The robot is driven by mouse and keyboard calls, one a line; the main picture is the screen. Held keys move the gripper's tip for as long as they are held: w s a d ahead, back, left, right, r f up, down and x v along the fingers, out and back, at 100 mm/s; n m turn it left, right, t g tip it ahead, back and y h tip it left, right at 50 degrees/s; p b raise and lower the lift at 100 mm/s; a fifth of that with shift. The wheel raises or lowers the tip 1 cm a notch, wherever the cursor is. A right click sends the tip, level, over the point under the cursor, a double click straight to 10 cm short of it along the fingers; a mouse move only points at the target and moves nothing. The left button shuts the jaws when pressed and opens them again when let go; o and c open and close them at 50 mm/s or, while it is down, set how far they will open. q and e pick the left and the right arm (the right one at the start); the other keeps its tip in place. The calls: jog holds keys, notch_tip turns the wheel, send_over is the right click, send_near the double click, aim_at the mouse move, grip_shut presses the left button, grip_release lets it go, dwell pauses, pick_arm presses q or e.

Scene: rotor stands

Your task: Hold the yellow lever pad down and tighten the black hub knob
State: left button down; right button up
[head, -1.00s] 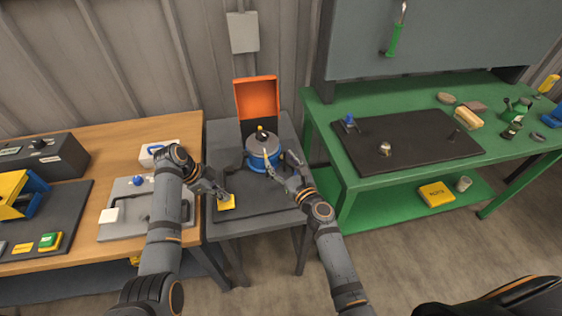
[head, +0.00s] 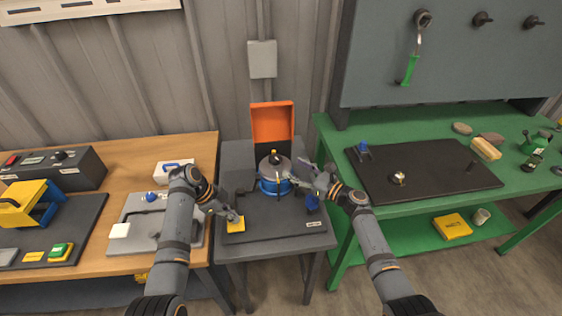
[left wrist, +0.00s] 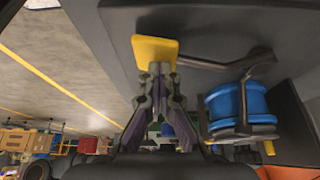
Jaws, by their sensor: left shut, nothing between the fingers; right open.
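The yellow lever pad (head: 236,225) is at the front left of the dark stand. It also shows in the left wrist view (left wrist: 154,50). My left gripper (head: 235,217) is shut and empty, with its fingertips (left wrist: 158,70) at the pad's edge and apparently touching it. A bent dark lever (left wrist: 215,64) runs from the pad towards the blue drum (left wrist: 238,103). The black hub knob (head: 274,155) sits on top of the grey and blue rotor (head: 270,186). My right gripper (head: 291,176) is open beside the rotor's right side, below the knob's height; its fingertips are small here.
An orange panel (head: 272,124) stands upright behind the rotor. A wooden bench (head: 120,152) is on the left and a green bench (head: 334,150) on the right, both carrying other items.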

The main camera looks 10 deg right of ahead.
aim_at(280, 160)
jog(key=x, duration=0.7)
